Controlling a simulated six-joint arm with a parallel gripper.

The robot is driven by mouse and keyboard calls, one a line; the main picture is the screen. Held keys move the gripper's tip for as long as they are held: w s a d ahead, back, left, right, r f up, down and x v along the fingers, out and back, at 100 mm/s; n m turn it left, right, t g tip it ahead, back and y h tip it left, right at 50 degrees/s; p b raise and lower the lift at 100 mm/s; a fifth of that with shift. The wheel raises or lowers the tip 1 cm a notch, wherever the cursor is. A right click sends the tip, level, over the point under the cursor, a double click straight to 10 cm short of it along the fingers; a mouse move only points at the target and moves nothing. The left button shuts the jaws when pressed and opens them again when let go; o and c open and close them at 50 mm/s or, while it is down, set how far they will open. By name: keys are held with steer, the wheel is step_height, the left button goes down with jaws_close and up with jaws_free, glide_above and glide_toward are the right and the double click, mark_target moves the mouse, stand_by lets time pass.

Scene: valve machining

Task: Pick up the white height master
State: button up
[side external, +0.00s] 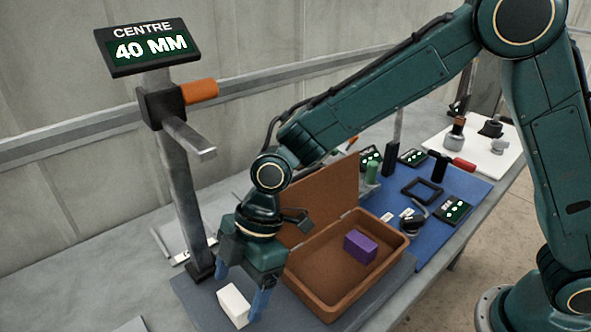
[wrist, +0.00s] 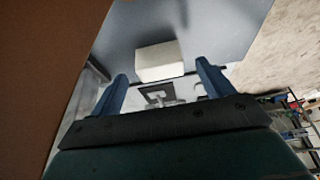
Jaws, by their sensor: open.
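The white height master (side external: 233,306) is a small white block on the dark mat at the front, left of the brown case. My gripper (side external: 241,291) is just above it, pointing down, with its blue fingers apart on either side of the block. In the wrist view the white height master (wrist: 159,61) lies ahead between the open fingers of my gripper (wrist: 164,72), with gaps on both sides. Whether the fingertips reach down beside the block cannot be told.
The open brown case (side external: 330,309) holds a purple block (side external: 360,246) and stands close right of my gripper. A blue mat (side external: 440,232) with several tools lies behind.

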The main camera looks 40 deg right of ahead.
mark_target(236, 298)
steer(key=shift+x, duration=1.4)
steer(key=shift+c, duration=0.4)
steer(key=c, duration=1.2)
steer(key=shift+r, duration=0.15)
step_height(236, 298, up, 10)
steer(key=shift+f, duration=0.1)
